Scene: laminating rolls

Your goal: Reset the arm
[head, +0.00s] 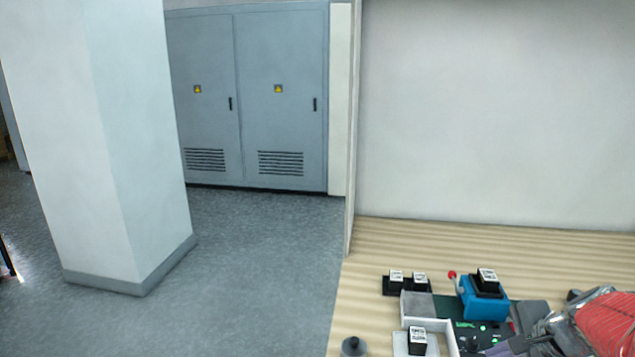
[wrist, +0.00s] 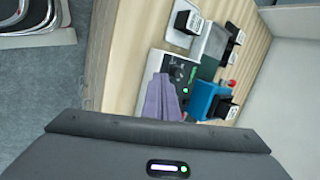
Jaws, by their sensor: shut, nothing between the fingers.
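My gripper shows in the wrist view (wrist: 162,97) as greyish-purple fingers, closed and empty, over the work table (wrist: 118,60). In the head view my red and grey arm reaches in from the lower right, with the gripper (head: 508,347) low over the table near a green circuit board (head: 480,336). The board has lit green spots. A blue fixture (head: 484,302) with a red knob holds a black-and-white labelled block (head: 487,281). Part of the board is hidden behind my gripper.
Two labelled blocks (head: 407,278) sit in a black holder. A dark round knob (head: 354,346) is at the table's front left. A wall (head: 500,110) stands behind the table. A pillar (head: 115,140) and grey cabinets (head: 250,100) stand left.

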